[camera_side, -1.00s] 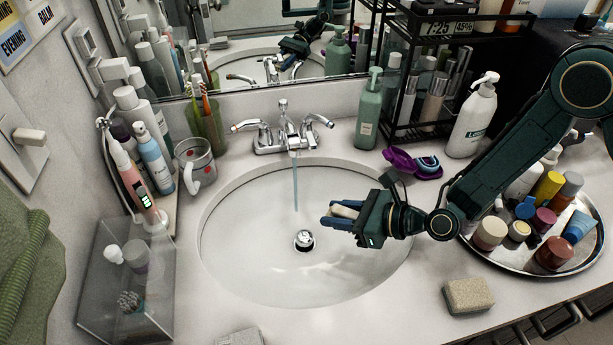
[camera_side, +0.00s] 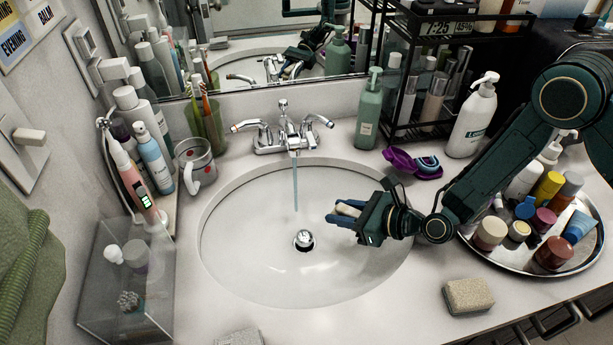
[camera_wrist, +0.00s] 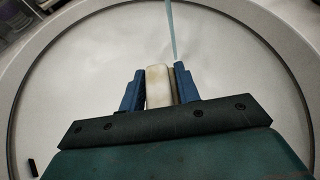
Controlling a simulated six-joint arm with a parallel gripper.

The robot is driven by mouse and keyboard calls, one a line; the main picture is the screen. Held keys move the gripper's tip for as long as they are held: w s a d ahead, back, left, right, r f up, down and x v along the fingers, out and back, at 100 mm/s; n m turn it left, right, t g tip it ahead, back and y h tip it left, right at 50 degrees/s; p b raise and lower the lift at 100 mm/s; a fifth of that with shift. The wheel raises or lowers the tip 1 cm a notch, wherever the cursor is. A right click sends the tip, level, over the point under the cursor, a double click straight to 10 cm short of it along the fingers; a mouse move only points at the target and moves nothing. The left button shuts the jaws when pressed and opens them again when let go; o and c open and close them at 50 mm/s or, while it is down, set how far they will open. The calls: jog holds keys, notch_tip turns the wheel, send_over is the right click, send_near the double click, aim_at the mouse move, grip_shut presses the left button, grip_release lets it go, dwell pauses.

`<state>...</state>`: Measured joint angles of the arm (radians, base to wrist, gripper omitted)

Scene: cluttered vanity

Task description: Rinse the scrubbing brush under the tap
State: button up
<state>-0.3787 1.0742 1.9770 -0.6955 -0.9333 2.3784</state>
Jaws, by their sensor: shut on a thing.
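My gripper (camera_side: 346,213) is over the right part of the sink basin (camera_side: 240,265), its fingers pointing left. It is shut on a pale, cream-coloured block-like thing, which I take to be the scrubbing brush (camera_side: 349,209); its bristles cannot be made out. In the wrist view the brush (camera_wrist: 159,86) sits between the two blue fingers of my gripper (camera_wrist: 156,88). The chrome tap (camera_side: 288,135) stands behind the basin, with a thin stream of water (camera_side: 295,185) running down. The stream is left of the brush and apart from it in the side view.
A metal drain stopper (camera_side: 303,239) is in the basin. A grey cup (camera_side: 193,160) and clear box (camera_side: 125,285) stand at left. A green pump bottle (camera_side: 368,112), purple case (camera_side: 412,163), tray of jars (camera_side: 480,258) and sponge (camera_side: 468,295) are around the right side.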

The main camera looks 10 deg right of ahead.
jog(key=shift+w+a+f, duration=0.45)
jog(key=shift+w+a, duration=0.75)
jog(key=shift+w, duration=0.6)
jog(key=shift+w+a+f, duration=0.4)
jog(key=shift+w+a, duration=0.75)
jog(key=shift+w, duration=0.6)
jog(key=shift+w+a+f, duration=0.45)
jog(key=shift+w+a, duration=0.75)
jog(key=shift+w, duration=0.6)
jog(key=shift+w+d, duration=0.2)
jog(key=shift+d, duration=0.05)
jog(key=shift+w+d, duration=0.15)
jog(key=shift+d, duration=0.1)
jog(key=shift+s+a, duration=0.35)
jog(key=shift+a, duration=0.15)
jog(key=shift+s+d, duration=0.75)
jog(key=shift+s, duration=0.35)
jog(key=shift+s+d, duration=0.7)
jog(key=shift+s, duration=0.4)
jog(key=shift+s+d, duration=0.75)
jog(key=shift+s, duration=0.35)
jog(key=shift+r, duration=0.1)
